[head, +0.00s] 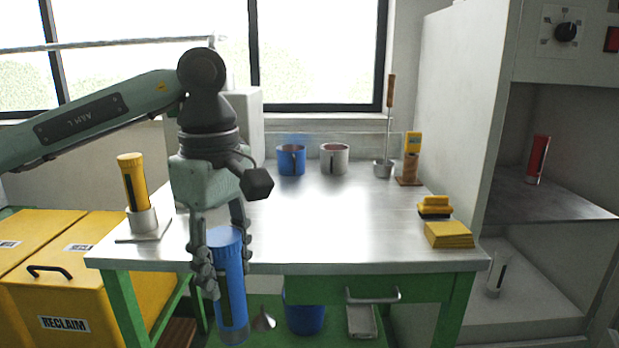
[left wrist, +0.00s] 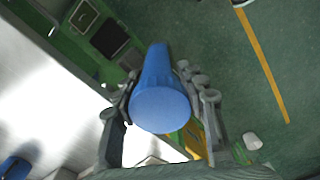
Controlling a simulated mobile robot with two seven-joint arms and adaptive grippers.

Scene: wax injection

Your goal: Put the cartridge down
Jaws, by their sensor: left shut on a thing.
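My left gripper (head: 224,262) is shut on a blue cartridge (head: 231,290), with fingers on both sides of its upper part. The cartridge hangs upright in front of the table's front edge, its lower end below the tabletop level. In the left wrist view, the blue cap of the cartridge (left wrist: 160,108) faces the camera between the fingers of the left gripper (left wrist: 165,98), with the floor behind. My right gripper is not in view.
The steel tabletop (head: 320,225) has a clear middle. A yellow cartridge (head: 133,183) stands in a holder at its left. A red cartridge (head: 538,158) stands on a shelf.

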